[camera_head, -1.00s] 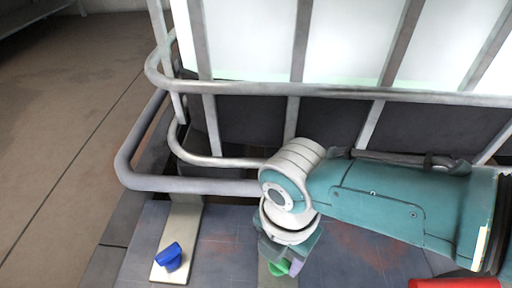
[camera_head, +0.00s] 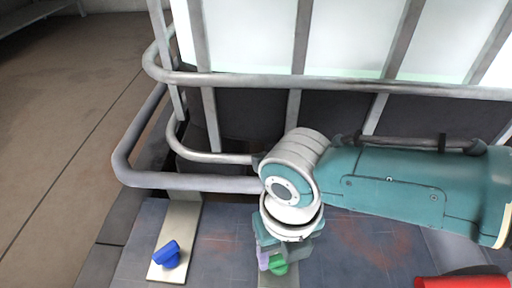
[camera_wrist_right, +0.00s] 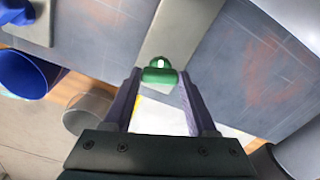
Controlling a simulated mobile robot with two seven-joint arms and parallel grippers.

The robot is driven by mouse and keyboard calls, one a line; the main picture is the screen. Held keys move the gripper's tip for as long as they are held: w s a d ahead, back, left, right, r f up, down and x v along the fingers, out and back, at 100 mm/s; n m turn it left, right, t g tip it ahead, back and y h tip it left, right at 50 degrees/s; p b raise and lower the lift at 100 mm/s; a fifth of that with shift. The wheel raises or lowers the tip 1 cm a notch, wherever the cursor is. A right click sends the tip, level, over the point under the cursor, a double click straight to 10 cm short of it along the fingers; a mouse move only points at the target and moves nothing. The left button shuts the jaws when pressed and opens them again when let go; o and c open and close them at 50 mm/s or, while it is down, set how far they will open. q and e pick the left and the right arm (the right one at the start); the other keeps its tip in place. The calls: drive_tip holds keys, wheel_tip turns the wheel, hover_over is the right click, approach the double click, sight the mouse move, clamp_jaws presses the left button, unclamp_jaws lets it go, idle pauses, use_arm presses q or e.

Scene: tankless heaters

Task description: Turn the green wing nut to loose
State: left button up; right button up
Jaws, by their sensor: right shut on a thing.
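The green wing nut (camera_head: 278,267) is on a pale strip fixed to the dark panel, partly hidden by my right gripper in the head view. My right gripper (camera_head: 271,262) points down at it. In the right wrist view the green wing nut (camera_wrist_right: 160,73) sits between the tips of the two purple fingers (camera_wrist_right: 159,77), which are shut on it. My left gripper is in neither view.
A blue wing nut (camera_head: 168,255) is on another pale strip to the left. A metal tube frame (camera_head: 200,184) runs behind my right arm. A red object (camera_head: 462,282) lies at bottom right. The wrist view shows a blue pipe-like part (camera_wrist_right: 22,75) and grey cylinder (camera_wrist_right: 88,110).

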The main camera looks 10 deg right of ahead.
sight(281, 257)
drive_tip(key=n+b, duration=0.1)
drive_tip(key=n, duration=0.3)
drive_tip(key=shift+n, duration=1.5)
drive_tip(key=o, duration=1.4)
drive_tip(key=shift+c, duration=0.2)
wheel_tip(281, 257, up, 10)
drive_tip(key=p, duration=0.7)
